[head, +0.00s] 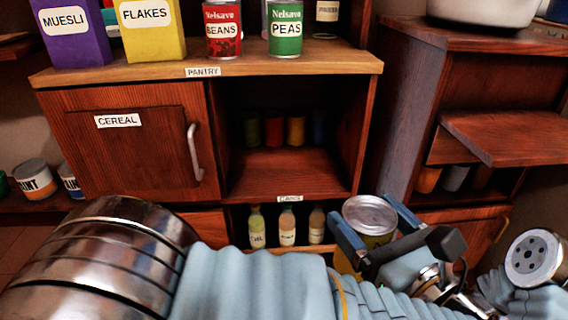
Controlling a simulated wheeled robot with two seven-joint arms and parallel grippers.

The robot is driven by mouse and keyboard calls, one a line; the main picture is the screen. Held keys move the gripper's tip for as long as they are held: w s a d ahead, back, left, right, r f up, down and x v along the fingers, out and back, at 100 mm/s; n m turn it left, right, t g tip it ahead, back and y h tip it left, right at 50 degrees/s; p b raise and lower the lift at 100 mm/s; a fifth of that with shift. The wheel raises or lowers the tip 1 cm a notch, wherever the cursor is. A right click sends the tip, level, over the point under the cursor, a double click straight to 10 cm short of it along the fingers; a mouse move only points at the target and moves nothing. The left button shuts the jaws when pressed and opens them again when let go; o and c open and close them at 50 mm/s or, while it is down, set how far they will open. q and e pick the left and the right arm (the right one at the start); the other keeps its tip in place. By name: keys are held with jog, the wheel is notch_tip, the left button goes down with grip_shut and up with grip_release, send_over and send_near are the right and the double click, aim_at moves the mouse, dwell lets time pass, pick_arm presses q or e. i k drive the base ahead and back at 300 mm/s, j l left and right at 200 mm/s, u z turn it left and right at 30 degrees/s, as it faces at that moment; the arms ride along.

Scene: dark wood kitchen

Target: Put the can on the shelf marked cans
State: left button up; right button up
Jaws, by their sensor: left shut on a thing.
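A can with a grey metal lid and yellow side (369,213) is held upright between the blue fingers of my left gripper (368,230), in the lower middle right of the head view. The gripper's wrist covers much of the can's lower part. The shelf marked CANS (285,165) is the open compartment right of the cereal door, with its label (290,198) on the front edge. Several cans (272,130) stand in shadow at its back, and its front is bare. The held can is in front of and lower right of this shelf. My right gripper is not visible.
The pantry top (150,76) holds a muesli box (68,30), a flakes box (150,28), a beans can (222,30) and a peas can (286,30). Bottles (287,226) stand below the cans shelf. The cereal door (135,155) is closed. Another cabinet (430,85) stands at right.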

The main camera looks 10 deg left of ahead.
aim_at(286, 175)
jog(key=i+j, duration=0.8)
